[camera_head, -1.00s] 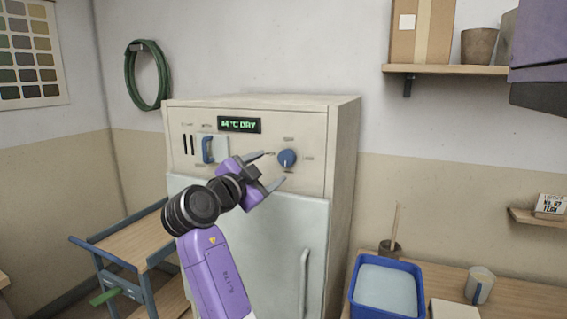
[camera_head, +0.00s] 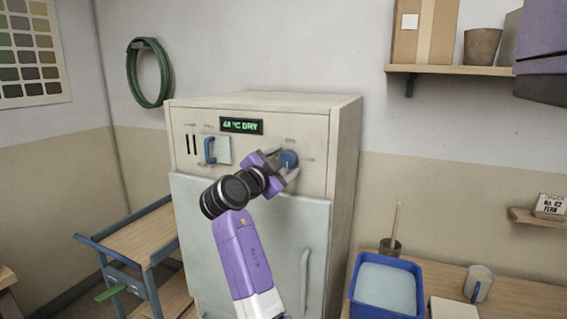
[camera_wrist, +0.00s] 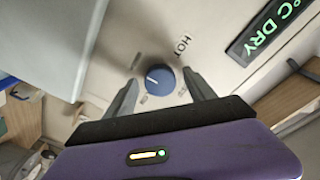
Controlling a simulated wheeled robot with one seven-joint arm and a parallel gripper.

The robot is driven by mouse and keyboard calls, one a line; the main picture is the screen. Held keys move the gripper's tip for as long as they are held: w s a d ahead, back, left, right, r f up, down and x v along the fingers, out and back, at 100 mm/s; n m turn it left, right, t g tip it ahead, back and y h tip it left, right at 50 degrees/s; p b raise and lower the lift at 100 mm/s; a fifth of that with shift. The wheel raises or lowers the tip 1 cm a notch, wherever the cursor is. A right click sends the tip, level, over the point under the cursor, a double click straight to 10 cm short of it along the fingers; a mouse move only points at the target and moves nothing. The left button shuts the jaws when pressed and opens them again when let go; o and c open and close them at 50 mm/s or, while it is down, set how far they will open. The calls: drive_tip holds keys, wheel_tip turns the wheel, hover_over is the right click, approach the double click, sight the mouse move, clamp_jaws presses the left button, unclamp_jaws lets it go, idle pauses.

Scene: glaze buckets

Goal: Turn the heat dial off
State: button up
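The heat dial is a round blue knob (camera_head: 289,159) on the upper front panel of a cream cabinet (camera_head: 345,150). In the wrist view the dial (camera_wrist: 160,79) has a white pointer mark and small labels around it, one reading "HOT". The pointer is not on the HOT side. My gripper (camera_head: 287,163) is at the dial, its fingers open on either side of it. In the wrist view the gripper (camera_wrist: 162,92) shows gaps between both fingers and the knob. A green display (camera_head: 241,126) above reads about 44 °C DRY.
A blue handle (camera_head: 209,150) sits on a plate left of the dial. The lower door (camera_head: 250,230) has a vertical handle. A cart (camera_head: 140,245) stands at left. A table at right holds a blue tub (camera_head: 357,300) and a mug (camera_head: 478,284).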

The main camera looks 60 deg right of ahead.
drive_tip(key=c, duration=1.2)
drive_tip(key=shift+c, duration=0.2)
